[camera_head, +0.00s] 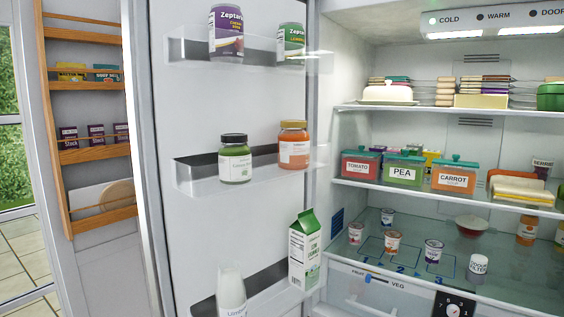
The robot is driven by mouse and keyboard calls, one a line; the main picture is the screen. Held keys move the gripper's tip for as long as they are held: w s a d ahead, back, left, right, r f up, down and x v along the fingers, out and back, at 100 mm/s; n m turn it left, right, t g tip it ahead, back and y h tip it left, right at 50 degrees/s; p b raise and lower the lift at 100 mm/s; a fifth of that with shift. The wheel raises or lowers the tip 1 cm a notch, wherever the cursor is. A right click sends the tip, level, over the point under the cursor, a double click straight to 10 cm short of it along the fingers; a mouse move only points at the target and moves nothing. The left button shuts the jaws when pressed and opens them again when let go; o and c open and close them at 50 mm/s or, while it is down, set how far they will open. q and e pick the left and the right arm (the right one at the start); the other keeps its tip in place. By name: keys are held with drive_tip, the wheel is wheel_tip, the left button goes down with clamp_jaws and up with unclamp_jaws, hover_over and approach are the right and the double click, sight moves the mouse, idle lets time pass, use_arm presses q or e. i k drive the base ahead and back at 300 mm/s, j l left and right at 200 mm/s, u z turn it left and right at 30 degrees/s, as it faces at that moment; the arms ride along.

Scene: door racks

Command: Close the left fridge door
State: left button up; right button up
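The left fridge door (200,115) stands open in the left half of the view, its inner side facing me. Its racks hold a purple can (226,33), a green can (291,40), a green jar (234,160), an orange jar (293,146), a green-topped carton (304,250) and a white bottle (231,292). The fridge interior (440,120) is open to view on the right. Neither of my grippers shows in this view. The door's outer side and handle are hidden.
Inside the fridge are shelves with labelled tubs (403,169), a butter dish (387,92) and small yogurt cups (393,241). Left of the door is a wooden wall rack (90,155) with boxes. A window and tiled floor (22,268) are at the far left.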

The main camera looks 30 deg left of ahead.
sight(181, 102)
drive_tip(key=j+z, duration=0.15)
drive_tip(key=j, duration=0.5)
drive_tip(key=i+j+z, duration=0.2)
drive_tip(key=j, duration=0.45)
drive_tip(key=k+j+z, duration=0.15)
drive_tip(key=j, duration=0.45)
drive_tip(key=j+z, duration=0.15)
drive_tip(key=j, duration=0.5)
drive_tip(key=k+j+z, duration=0.2)
drive_tip(key=j, duration=0.45)
drive_tip(key=j+z, duration=0.15)
drive_tip(key=j, duration=0.45)
